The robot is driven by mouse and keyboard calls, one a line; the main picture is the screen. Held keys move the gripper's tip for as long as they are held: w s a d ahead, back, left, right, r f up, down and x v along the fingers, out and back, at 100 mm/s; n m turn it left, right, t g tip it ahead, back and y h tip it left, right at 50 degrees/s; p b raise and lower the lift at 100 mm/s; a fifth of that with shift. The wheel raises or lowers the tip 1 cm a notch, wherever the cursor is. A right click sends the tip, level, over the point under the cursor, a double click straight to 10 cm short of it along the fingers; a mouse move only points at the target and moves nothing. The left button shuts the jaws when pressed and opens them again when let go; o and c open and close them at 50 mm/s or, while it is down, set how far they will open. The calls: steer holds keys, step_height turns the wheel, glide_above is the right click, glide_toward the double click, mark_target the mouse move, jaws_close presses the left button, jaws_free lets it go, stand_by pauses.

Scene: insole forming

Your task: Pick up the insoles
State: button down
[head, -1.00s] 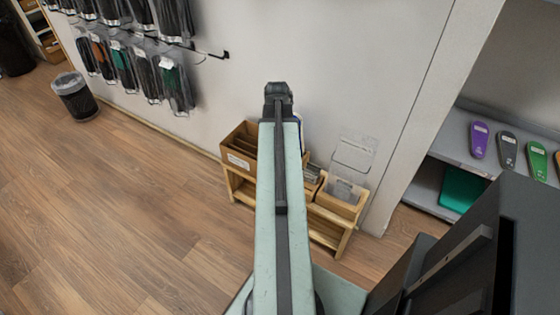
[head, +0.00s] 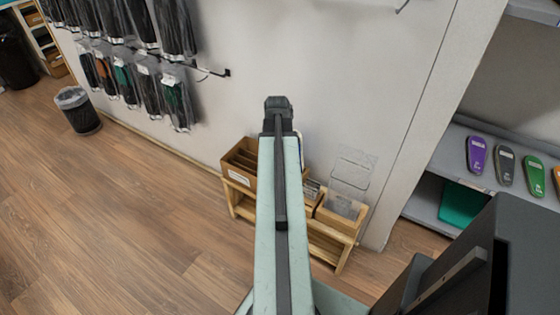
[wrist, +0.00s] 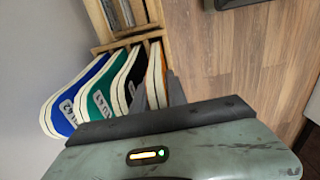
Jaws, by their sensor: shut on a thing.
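My gripper (head: 279,112) is at the end of my outstretched arm, in front of the pale wall and above the wooden stand. In the wrist view, my gripper (wrist: 158,94) shows dark grey fingers, shut around an insole with an orange face (wrist: 156,72). To its left are a black insole (wrist: 130,85), a green insole (wrist: 103,92) and a blue insole (wrist: 72,100), fanned side by side with pale edges. The blue and green ones carry labels. Whether all of them are gripped is hidden. In the head view, a blue sliver (head: 300,140) shows beside my arm; the rest is hidden.
A wooden stand (head: 310,238) holds cardboard boxes (head: 238,165) and a clear holder (head: 352,180). Packaged goods hang on the wall at left, with a bin (head: 77,110) below. A grey shelf (head: 430,205) with coloured insoles (head: 504,165) is at right.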

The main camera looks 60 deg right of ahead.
step_height(320, 180, up, 16)
steer(key=p, duration=1.5)
steer(key=shift+r+p, duration=0.25)
steer(key=shift+p, duration=0.05)
steer(key=shift+f, duration=0.1)
